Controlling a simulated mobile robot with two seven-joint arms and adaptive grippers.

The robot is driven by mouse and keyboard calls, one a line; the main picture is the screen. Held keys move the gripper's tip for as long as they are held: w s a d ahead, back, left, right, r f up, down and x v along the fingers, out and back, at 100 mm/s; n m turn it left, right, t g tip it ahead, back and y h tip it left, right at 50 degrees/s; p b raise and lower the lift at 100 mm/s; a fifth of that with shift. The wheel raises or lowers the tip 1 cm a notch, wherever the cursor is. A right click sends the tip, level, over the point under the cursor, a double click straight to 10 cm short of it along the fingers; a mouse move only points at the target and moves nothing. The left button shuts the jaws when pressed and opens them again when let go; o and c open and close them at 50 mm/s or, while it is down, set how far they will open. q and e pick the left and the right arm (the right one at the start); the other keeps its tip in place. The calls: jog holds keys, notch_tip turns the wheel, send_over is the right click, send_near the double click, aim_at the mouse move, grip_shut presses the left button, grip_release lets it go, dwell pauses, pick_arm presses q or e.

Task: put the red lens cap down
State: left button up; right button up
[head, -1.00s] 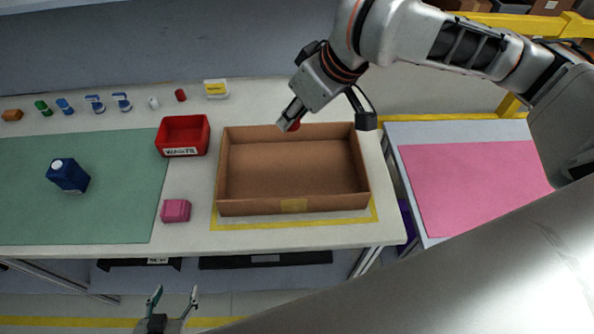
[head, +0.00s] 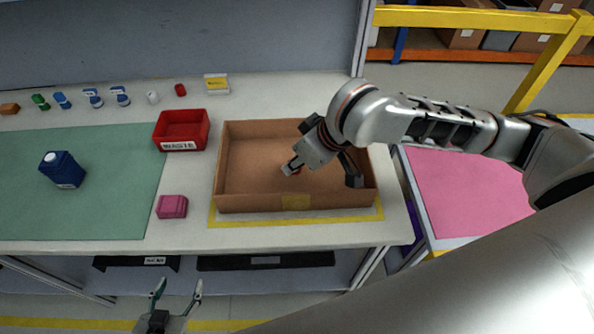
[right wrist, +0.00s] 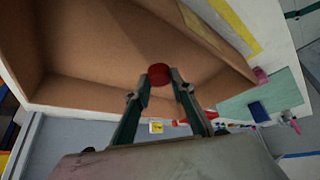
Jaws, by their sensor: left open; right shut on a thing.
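The red lens cap (right wrist: 159,74) shows between the fingertips of my right gripper (right wrist: 160,82) in the right wrist view. In the head view my right gripper (head: 293,169) is over the inside of the open cardboard box (head: 245,202), shut on the cap, which is mostly hidden there by the fingers. I cannot tell whether the cap touches the box floor. My left gripper (head: 176,295) is open and empty, low in front of the table's front edge.
A red waste bin (head: 181,145) stands left of the box, with a pink block (head: 172,207) below it. A dark blue container (head: 62,170) stands on the green mat (head: 110,205). Several small parts line the back. A pink sheet (head: 470,190) lies at right.

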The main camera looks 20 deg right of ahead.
aim_at(300, 171)
notch_tip(300, 171, down, 4)
jog(key=shift+r+b, duration=0.25)
jog(key=shift+b, duration=0.25)
pick_arm(q)
jog(key=shift+s+f, duration=0.2)
jog(key=shift+f, duration=0.7)
pick_arm(e)
jog(key=shift+r, duration=0.1)
pick_arm(q)
jog(key=shift+r, duration=0.15)
pick_arm(e)
jog(key=shift+f+p, duration=0.35)
jog(key=shift+f, duration=0.05)
pick_arm(q)
jog(key=shift+w+r, duration=0.15)
jog(key=shift+r, duration=0.25)
pick_arm(e)
jog(key=o, duration=1.1)
pick_arm(q)
jog(key=shift+f, duration=0.1)
